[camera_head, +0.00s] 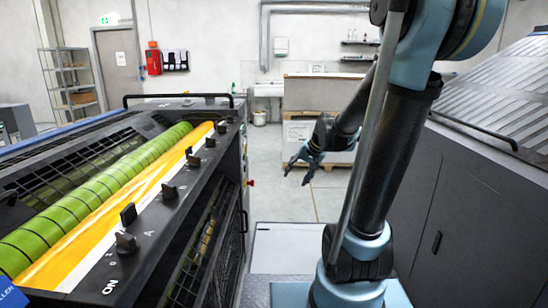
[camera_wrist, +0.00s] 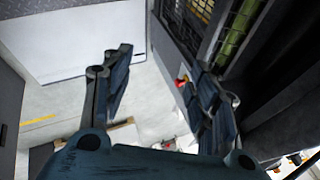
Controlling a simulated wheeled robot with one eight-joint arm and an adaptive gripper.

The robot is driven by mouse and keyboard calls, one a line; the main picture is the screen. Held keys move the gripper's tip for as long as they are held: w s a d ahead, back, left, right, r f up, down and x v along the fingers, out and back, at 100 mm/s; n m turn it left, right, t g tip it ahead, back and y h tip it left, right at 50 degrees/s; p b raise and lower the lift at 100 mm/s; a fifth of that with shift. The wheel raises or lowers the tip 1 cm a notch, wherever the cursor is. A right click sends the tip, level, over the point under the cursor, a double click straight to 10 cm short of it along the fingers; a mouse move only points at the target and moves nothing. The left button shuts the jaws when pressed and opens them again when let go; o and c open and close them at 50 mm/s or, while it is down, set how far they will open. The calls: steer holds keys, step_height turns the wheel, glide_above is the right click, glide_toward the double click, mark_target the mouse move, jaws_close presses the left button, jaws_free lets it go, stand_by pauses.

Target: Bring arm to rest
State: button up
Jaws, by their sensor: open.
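My gripper (camera_head: 303,166) hangs in the gap between the machines in the head view, at the end of my arm, with its fingers pointing down and to the left. In the wrist view my gripper (camera_wrist: 160,85) shows both fingers spread wide apart. It is open and nothing is between the fingers but floor. My arm rises at the right of the head view and bends forward to the gripper.
An ink unit (camera_head: 200,190) with a green roller (camera_head: 95,195), an orange-yellow ink strip and several black knobs stands at the left. A grey machine (camera_head: 475,215) stands at the right. A pallet (camera_head: 325,160) with boxes stands behind.

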steer(key=s+d+f+n+h, duration=0.1)
steer(key=s+d+f, duration=0.1)
steer(key=s, duration=0.6)
steer(key=s+d+f+n+g+h, duration=0.1)
steer(key=s+d, duration=0.3)
steer(key=s, duration=0.4)
steer(key=s+d+f+n+g+h, duration=0.1)
steer(key=s+d+f+h, duration=0.1)
steer(key=s, duration=0.6)
steer(key=shift+d+f, duration=0.6)
steer(key=shift+d, duration=0.3)
